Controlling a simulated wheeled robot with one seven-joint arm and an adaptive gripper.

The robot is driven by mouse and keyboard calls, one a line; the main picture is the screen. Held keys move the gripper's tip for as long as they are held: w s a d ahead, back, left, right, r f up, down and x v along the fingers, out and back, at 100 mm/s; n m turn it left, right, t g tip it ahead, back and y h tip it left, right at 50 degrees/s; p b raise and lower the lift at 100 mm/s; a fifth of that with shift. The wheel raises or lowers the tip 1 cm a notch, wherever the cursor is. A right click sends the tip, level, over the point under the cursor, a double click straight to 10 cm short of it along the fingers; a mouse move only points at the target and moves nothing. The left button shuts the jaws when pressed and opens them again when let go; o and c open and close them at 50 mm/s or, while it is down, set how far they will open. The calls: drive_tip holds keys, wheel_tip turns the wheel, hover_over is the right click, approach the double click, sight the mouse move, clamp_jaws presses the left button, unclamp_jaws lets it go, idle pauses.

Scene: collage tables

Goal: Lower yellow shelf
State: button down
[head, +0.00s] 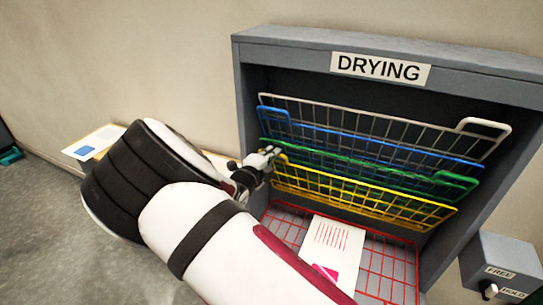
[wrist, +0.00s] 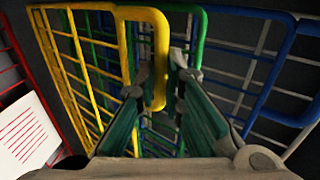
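The yellow wire shelf (head: 370,185) is folded up steeply in the grey drying rack, below the green shelf and above the red one. My gripper (head: 271,152) is at the left end of the yellow shelf, by its handle loop. In the wrist view the yellow handle loop (wrist: 160,62) hangs between the two fingers of my gripper (wrist: 163,76). The fingers are apart, with a gap visible on the right of the bar. I cannot tell whether the left finger touches it.
The green (head: 455,184), blue (head: 380,142) and white (head: 390,120) shelves are also folded up, close above. The red shelf (head: 395,265) lies lowered with a printed sheet (head: 335,247) on it. A grey FREE/HOLD switch box (head: 508,258) is at lower right.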

drive_tip(key=s+a+f+t+h+b, duration=0.1)
drive_tip(key=s+a+f+t+b, duration=0.2)
drive_tip(key=s+f, duration=0.35)
drive_tip(key=s+a+f+t+h+b, duration=0.1)
drive_tip(key=s+a+f+t+b, duration=0.15)
drive_tip(key=s+f+b, duration=0.55)
drive_tip(key=f+b, duration=0.3)
drive_tip(key=f, duration=0.4)
drive_tip(key=s+f+t+b, duration=0.1)
drive_tip(key=f+b, duration=0.4)
drive_tip(key=f, duration=0.3)
drive_tip(key=shift+s+a+f+h, duration=0.15)
drive_tip(key=shift+s+f+h, duration=0.15)
drive_tip(key=shift+s+f, duration=0.1)
drive_tip(key=shift+f, duration=0.15)
drive_tip(key=c, duration=2)
unclamp_jaws()
drive_tip(key=shift+f, duration=0.1)
